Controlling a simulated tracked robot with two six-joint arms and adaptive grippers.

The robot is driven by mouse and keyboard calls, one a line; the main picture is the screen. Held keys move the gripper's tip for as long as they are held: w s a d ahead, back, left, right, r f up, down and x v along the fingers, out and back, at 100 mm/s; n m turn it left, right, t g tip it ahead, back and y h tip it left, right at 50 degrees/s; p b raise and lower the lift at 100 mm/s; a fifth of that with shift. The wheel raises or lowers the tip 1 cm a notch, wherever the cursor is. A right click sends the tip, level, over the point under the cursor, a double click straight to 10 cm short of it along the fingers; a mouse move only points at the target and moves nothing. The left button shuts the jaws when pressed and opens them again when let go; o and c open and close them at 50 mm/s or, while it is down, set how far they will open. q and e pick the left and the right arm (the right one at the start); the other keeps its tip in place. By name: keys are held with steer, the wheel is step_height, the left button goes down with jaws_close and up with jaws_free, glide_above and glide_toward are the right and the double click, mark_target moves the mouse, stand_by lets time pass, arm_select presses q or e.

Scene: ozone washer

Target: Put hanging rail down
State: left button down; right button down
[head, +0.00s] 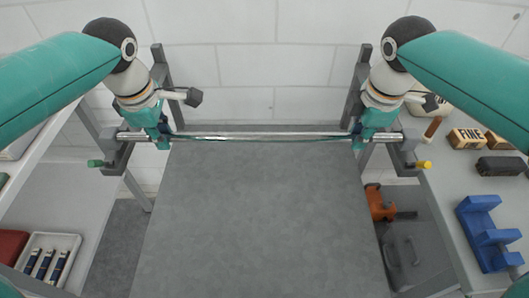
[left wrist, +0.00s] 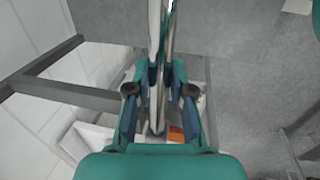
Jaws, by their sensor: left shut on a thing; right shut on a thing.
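The hanging rail (head: 265,135) is a long silver bar, lying level across the head view. My left gripper (head: 163,138) is shut on it near its left end. My right gripper (head: 361,137) is shut on it near its right end. The rail's ends overlap dark grey brackets, the left bracket (head: 116,156) with a green knob and the right bracket (head: 404,160) with a yellow knob. I cannot tell whether the rail rests on them. In the left wrist view the rail (left wrist: 160,25) runs up from between the fingers of the left gripper (left wrist: 160,72).
A grey upright stands behind each gripper. On the right bench are a block marked FINE (head: 466,139), a dark block (head: 501,166) and a blue stepped holder (head: 484,232). A white tray (head: 72,240) holds dark tubes at lower left. An orange object (head: 377,203) sits low on the right.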

arm_select(q)
steer(key=shift+f+b, duration=0.55)
steer(key=shift+f, duration=0.2)
arm_select(e)
steer(key=shift+f, duration=0.75)
arm_select(q)
steer(key=c, duration=1)
jaws_free()
steer(key=shift+r, duration=0.1)
steer(key=shift+c, duration=0.2)
arm_select(e)
steer(key=c, duration=1)
jaws_free()
steer(key=shift+r, duration=0.1)
steer(key=shift+r, duration=0.25)
arm_select(q)
step_height(320, 180, up, 12)
steer(key=s, duration=0.2)
steer(key=shift+s, duration=0.2)
arm_select(e)
steer(key=r, duration=0.3)
steer(key=s+r, duration=0.1)
steer(key=r, duration=0.3)
steer(key=s+r, duration=0.1)
steer(key=r, duration=0.3)
steer(key=shift+s, duration=0.15)
steer(key=shift+r, duration=0.15)
